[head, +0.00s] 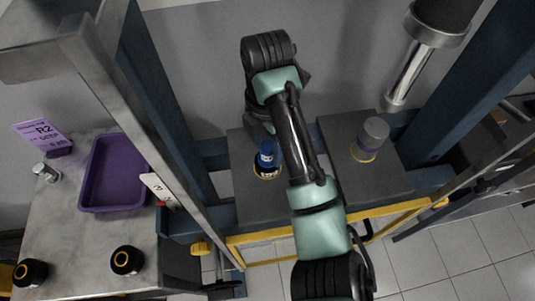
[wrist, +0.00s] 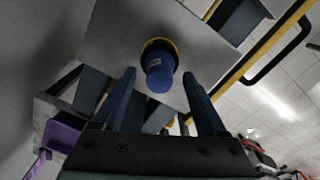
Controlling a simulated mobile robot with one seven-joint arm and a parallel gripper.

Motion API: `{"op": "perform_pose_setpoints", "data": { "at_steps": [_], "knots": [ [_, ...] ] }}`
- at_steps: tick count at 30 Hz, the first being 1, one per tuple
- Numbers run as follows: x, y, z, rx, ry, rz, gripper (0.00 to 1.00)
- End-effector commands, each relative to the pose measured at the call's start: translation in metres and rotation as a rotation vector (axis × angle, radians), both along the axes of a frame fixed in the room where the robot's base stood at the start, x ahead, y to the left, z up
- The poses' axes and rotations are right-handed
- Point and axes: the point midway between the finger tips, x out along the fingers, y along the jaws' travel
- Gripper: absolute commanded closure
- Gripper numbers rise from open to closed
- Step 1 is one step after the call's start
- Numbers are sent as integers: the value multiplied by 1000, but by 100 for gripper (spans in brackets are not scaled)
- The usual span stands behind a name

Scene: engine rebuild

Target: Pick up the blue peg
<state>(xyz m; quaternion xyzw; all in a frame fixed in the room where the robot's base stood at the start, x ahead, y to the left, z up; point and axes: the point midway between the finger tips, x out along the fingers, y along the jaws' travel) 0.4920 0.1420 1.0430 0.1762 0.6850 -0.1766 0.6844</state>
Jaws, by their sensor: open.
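The blue peg (head: 267,155) stands in a yellow-ringed seat on the left grey block, in the middle of the head view. In the wrist view the peg (wrist: 159,79) points toward the camera, with the yellow ring (wrist: 160,45) around its base. My gripper (wrist: 158,76) is open, one dark finger on each side of the peg in the picture. Clear gaps show between the peg and both fingers, and I see no contact. I cannot tell how far the peg is beyond the fingertips. In the head view my arm hides most of the gripper.
A grey-capped peg with a purple band (head: 373,136) stands on the right block. A metal press cylinder (head: 410,70) hangs above it. Blue posts and a yellow rail (head: 385,211) frame the blocks. A purple tray (head: 86,186) and black yellow-ringed parts (head: 127,260) are on the left table.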

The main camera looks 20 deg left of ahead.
Motion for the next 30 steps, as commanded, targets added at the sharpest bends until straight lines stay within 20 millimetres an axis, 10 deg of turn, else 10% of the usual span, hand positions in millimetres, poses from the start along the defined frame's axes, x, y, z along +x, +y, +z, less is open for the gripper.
{"op": "perform_pose_setpoints", "data": {
  "at_steps": [13, 25, 30],
  "knots": [
    [0, 0, -22, 0, -1, 1, 27],
    [0, 0, -22, 0, -1, 1, 99],
    [0, 0, -22, 0, -1, 1, 100]
  ]
}}
